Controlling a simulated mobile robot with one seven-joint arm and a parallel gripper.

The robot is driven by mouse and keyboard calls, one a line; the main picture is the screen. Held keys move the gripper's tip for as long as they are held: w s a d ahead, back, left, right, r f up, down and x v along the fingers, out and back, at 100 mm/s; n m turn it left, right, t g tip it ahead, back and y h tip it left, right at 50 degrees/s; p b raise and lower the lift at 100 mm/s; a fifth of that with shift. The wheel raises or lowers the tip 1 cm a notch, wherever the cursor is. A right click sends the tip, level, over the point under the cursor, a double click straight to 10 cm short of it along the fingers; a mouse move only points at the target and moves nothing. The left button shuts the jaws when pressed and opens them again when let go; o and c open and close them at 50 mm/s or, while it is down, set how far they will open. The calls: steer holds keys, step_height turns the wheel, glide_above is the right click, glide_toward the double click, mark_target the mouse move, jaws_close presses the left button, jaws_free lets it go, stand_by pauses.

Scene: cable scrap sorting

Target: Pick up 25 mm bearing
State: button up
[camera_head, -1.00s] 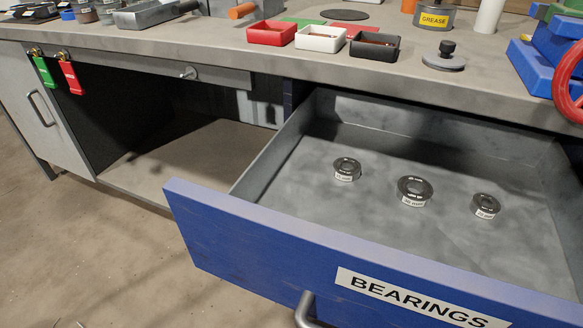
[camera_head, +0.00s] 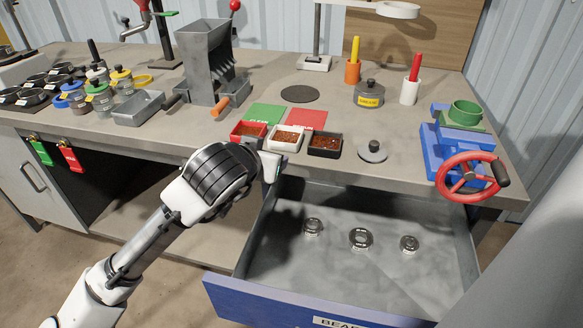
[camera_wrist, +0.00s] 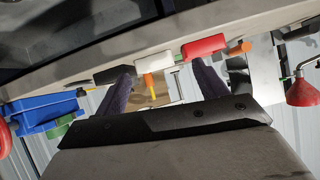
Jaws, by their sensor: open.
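Three metal bearings lie flat and apart in the open drawer (camera_head: 290,262): a left one (camera_head: 313,227), a larger middle one (camera_head: 361,238) and a smaller right one (camera_head: 409,244). Each carries a small white label too small to read, so I cannot tell which is 25 mm. My gripper (camera_head: 272,166) is above the drawer's back left corner, by the bench's front edge, away from the bearings. In the wrist view its two fingers (camera_wrist: 165,85) are apart with nothing held between them. No bearing shows in the wrist view.
Red (camera_head: 247,132), white (camera_head: 287,139) and black (camera_head: 325,145) trays stand near the bench edge by my gripper. The space above the drawer is clear.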

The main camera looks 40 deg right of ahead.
steer(key=s+d+f+m+g+y+p, duration=0.1)
steer(key=s+d+f+g+y+p, duration=0.3)
steer(key=s+f, duration=0.5)
glide_toward(312, 226)
steer(key=shift+w+d+f+g+h+b, duration=0.15)
steer(key=shift+w+d+f+g+b, duration=0.1)
steer(key=shift+w+f, duration=0.2)
steer(key=shift+w+d+f+g+h+b, duration=0.15)
steer(key=shift+w+d+f, duration=0.05)
steer(key=shift+w+f, duration=0.2)
steer(key=shift+s+p+x, duration=0.1)
steer(key=shift+p+x, duration=0.1)
steer(key=shift+x, duration=1.25)
steer(key=shift+s+p+x, duration=0.15)
steer(key=shift+p+x, duration=0.05)
steer(key=shift+x, duration=1.25)
steer(key=shift+a+f, duration=0.15)
steer(key=shift+a, duration=0.05)
steer(key=c, duration=1.1)
